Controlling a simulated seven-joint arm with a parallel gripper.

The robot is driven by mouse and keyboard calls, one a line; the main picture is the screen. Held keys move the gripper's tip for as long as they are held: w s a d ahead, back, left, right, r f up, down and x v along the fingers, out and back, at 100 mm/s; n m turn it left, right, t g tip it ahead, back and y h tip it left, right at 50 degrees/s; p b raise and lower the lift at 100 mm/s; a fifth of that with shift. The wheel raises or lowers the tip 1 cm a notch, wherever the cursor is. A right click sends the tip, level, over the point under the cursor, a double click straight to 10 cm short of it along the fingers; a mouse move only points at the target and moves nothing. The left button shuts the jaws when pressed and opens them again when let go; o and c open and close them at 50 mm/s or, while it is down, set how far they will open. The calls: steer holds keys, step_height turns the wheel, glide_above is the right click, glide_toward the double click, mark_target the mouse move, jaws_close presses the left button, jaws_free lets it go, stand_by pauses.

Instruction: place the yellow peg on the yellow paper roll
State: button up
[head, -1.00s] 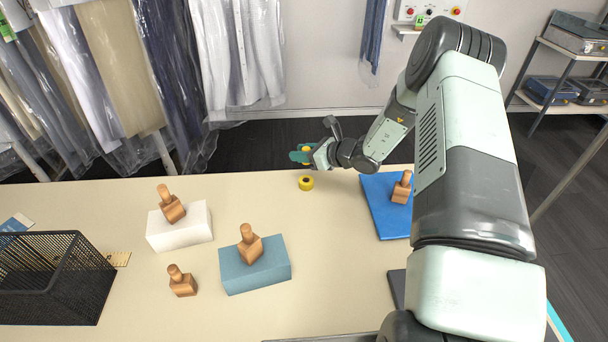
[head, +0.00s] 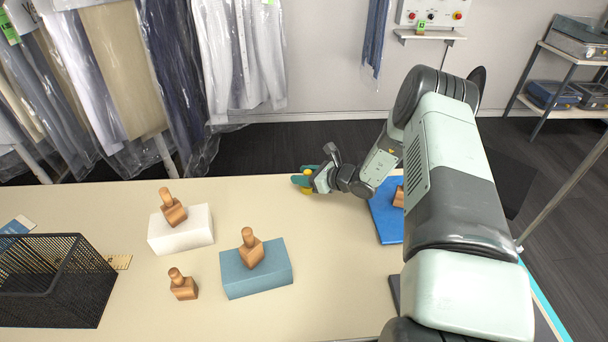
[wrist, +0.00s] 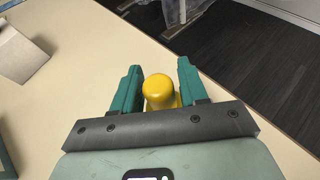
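My gripper (head: 304,180) is low at the table's far edge, its green fingers on either side of the yellow peg (wrist: 158,88). In the wrist view the peg's rounded top shows between the fingers (wrist: 160,85), and its wider yellow lower part spans the gap, so the gripper looks shut on it.
Wooden pegs stand on a white block (head: 182,236), a teal block (head: 258,277), the bare table and a blue pad (head: 385,220). A black mesh basket (head: 55,290) is at the left. Bagged garments (head: 140,70) hang behind. The table around the roll is clear.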

steer(key=shift+o, duration=1)
steer(key=shift+r, duration=0.2)
steer(key=v, duration=1.2)
